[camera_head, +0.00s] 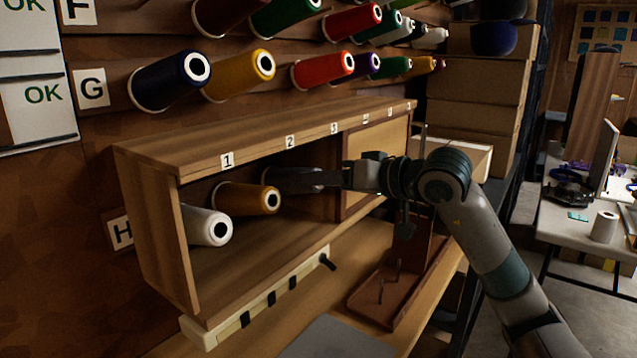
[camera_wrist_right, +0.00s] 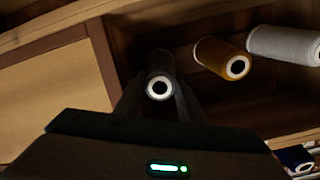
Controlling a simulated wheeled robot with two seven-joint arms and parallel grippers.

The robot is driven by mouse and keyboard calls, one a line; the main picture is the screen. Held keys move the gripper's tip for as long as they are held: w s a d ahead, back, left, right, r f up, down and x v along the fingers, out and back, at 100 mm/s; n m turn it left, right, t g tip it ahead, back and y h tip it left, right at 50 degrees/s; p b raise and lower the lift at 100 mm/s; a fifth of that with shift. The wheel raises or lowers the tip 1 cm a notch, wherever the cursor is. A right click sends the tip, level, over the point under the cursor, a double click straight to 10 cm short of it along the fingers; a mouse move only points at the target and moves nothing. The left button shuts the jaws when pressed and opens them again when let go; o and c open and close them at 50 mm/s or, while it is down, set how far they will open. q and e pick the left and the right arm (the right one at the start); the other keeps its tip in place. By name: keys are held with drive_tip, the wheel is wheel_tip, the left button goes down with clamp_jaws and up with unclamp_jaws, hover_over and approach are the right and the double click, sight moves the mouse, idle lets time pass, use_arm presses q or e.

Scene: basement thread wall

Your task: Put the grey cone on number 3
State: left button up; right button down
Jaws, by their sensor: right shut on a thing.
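The shelf box (camera_head: 150,160) has number labels along its top front edge. The label for number 3 (camera_head: 334,128) is right of labels 1 and 2. My right gripper (camera_head: 318,179) reaches into the open bay from the right, right of the yellow cone. It is shut on the grey cone (camera_head: 285,181), which looks dark and is partly hidden by the fingers. In the right wrist view the grey cone (camera_wrist_right: 159,68) lies between the fingers, its hollow end facing the camera. Whether it sits on a peg is hidden. My left gripper is not in view.
A yellow cone (camera_head: 245,197) and a white cone (camera_head: 206,226) are left of the grey one in the bay. A wooden panel (camera_head: 375,160) covers the bay's right part. Several thread cones hang above. A brown wooden stand (camera_head: 385,305) is below my arm.

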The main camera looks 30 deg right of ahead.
drive_tip(key=shift+f, duration=0.1)
drive_tip(key=c, duration=1.4)
unclamp_jaws()
drive_tip(key=o, duration=0.3)
drive_tip(key=shift+a, duration=0.15)
